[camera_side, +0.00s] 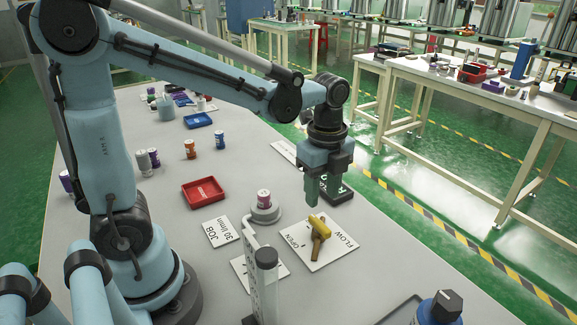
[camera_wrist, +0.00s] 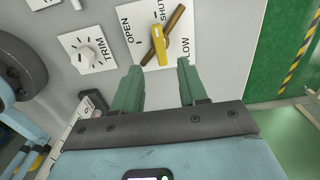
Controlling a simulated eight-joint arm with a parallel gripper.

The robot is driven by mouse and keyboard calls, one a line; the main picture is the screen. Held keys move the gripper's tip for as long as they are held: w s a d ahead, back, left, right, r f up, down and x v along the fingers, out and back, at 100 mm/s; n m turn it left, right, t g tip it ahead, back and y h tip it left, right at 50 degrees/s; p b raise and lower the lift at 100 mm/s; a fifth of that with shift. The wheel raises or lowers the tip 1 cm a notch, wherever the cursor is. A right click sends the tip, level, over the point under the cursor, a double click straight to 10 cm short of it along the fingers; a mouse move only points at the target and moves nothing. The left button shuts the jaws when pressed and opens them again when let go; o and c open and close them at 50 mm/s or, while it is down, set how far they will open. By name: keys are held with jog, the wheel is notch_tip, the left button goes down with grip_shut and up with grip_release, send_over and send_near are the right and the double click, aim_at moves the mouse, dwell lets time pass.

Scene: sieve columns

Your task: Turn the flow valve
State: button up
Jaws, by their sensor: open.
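The flow valve has a yellow handle (camera_side: 317,223) over a brown bar, on a white plate (camera_side: 337,247) marked FLOW and OPEN. In the wrist view the yellow handle (camera_wrist: 159,46) lies nearly along the picture's vertical, between the OPEN and SHUT words, and the brown bar (camera_wrist: 175,20) runs diagonally. My gripper (camera_side: 322,195) points down above and slightly behind the valve, apart from it. In the wrist view its green fingers (camera_wrist: 160,67) are spread and empty, with the handle's near end just ahead of the gap. A card (camera_side: 221,231) reads JOB 30 l/min.
A white TRIM knob (camera_wrist: 87,54) is beside the valve plate. A jar (camera_side: 264,198) sits on a round grey stand, near a red tray (camera_side: 203,193). A dark block (camera_side: 338,192) is behind my gripper.

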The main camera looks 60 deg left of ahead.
aim_at(320, 222)
jog(key=shift+f, duration=3.8)
grip_shut()
